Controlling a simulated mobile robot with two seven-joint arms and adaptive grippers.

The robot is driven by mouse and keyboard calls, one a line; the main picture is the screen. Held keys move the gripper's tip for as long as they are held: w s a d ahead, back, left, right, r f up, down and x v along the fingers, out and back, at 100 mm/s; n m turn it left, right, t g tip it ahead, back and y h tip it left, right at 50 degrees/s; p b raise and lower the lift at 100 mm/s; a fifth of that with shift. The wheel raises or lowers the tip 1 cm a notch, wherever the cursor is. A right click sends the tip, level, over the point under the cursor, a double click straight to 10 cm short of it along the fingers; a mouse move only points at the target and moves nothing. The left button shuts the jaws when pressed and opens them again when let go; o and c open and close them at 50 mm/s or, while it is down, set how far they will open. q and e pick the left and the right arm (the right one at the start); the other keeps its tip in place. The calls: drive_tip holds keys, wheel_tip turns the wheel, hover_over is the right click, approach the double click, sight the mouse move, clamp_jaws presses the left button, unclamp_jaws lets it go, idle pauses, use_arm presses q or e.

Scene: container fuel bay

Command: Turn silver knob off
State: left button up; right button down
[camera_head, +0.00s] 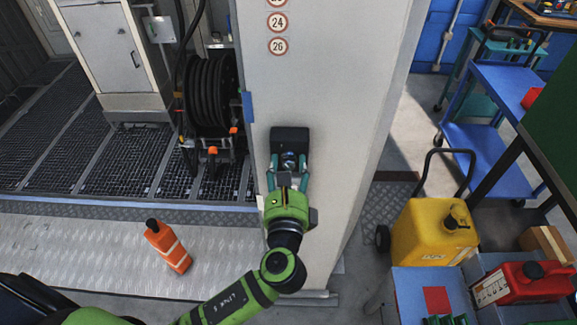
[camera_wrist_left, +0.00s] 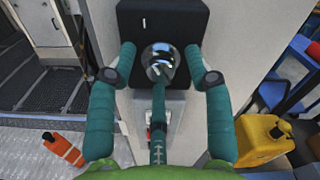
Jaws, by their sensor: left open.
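The silver knob (camera_head: 289,160) is shiny and round and sits on a black box (camera_head: 291,139) fixed to the white wall panel. In the left wrist view the knob (camera_wrist_left: 160,62) shows in front of the black box (camera_wrist_left: 186,22). My left gripper (camera_head: 288,163) is in front of the box, with its teal fingers spread on either side of the knob. In the left wrist view the fingers (camera_wrist_left: 160,76) stand apart, with gaps between them and the knob. The knob's lower part is partly covered by a teal part of my gripper. My right gripper is not in view.
A black hose reel (camera_head: 210,95) stands left of the panel. An orange bottle (camera_head: 167,246) is on the metal floor. A yellow jerrycan (camera_head: 433,233), a red can (camera_head: 520,283) and a blue cart (camera_head: 490,160) are at the right.

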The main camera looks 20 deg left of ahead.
use_arm(q)
clamp_jaws()
drive_tip(key=n+b, duration=0.3)
drive_tip(key=n, duration=0.3)
drive_tip(key=shift+a+b, duration=0.1)
drive_tip(key=shift+b, duration=0.25)
drive_tip(key=n+b, duration=0.2)
drive_tip(key=n, duration=0.4)
drive_tip(key=shift+b, duration=0.4)
drive_tip(key=shift+r, duration=0.1)
unclamp_jaws()
drive_tip(key=shift+a, duration=0.15)
drive_tip(key=shift+s+f, duration=0.1)
drive_tip(key=shift+f, duration=0.1)
